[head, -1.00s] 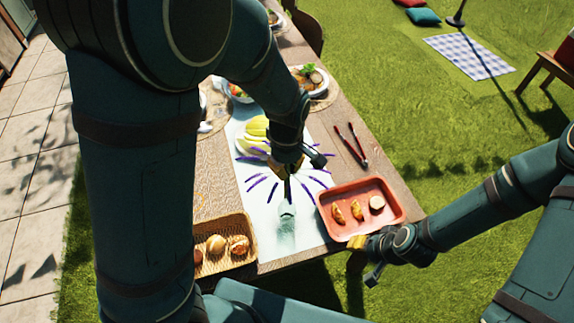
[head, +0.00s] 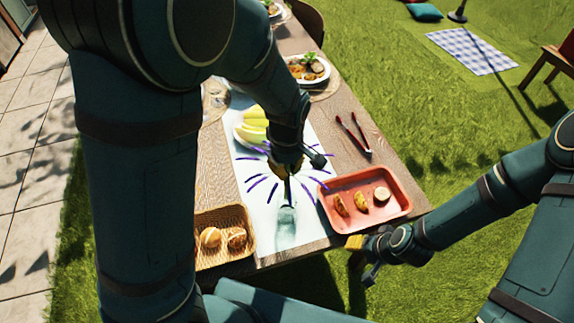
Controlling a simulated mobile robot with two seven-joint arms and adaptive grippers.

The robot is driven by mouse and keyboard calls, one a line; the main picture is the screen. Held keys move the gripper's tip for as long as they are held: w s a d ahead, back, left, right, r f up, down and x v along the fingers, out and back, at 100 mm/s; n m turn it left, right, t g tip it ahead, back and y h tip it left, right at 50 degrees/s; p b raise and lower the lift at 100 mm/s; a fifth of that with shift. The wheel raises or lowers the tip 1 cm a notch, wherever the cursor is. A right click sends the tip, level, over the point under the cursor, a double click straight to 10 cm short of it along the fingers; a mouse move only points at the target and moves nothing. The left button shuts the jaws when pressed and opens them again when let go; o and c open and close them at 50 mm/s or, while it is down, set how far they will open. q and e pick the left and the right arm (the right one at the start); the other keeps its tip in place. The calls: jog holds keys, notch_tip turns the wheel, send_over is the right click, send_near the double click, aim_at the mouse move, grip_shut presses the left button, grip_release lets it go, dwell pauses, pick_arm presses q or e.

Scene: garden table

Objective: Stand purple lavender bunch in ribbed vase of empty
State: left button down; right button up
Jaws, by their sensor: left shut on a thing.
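My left gripper (head: 287,172) is shut on the purple lavender bunch (head: 256,182), whose sprigs fan out around the fingers over the pale runner. The dark stems point down towards the clear vase (head: 286,232), which stands upright at the runner's front end. The stem ends line up with the vase mouth in this view; I cannot tell whether they are inside it or above it. My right gripper (head: 357,246) is low by the table's front edge, beside the red tray, and its jaw opening is unclear.
The red tray (head: 335,219) with pastries is right of the vase, and a wicker basket (head: 226,258) of rolls is left. Behind the lavender is a plate of yellow fruit (head: 254,125). Red-handled tongs (head: 354,137) lie on the right. Plated food stands farther back.

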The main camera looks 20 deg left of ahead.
aim_at(287, 183)
pick_arm(q)
jog(key=shift+f+b, duration=1.95)
jog(key=shift+f, duration=1.35)
pick_arm(e)
jog(key=shift+s+a+f, duration=0.1)
jog(key=shift+s+f, duration=0.1)
jog(key=shift+f, duration=0.5)
jog(key=shift+s+f, duration=0.2)
jog(key=shift+f, duration=0.55)
jog(key=shift+s+a+f, duration=0.1)
jog(key=shift+s+f, duration=0.1)
jog(key=shift+f, duration=0.5)
pick_arm(q)
jog(key=c, duration=1.1)
grip_release()
jog(key=shift+o, duration=0.2)
jog(key=shift+r, duration=0.1)
notch_tip(287, 183, up, 12)
jog(key=shift+f, duration=0.1)
jog(key=shift+s, duration=0.15)
pick_arm(e)
jog(key=shift+s, duration=0.1)
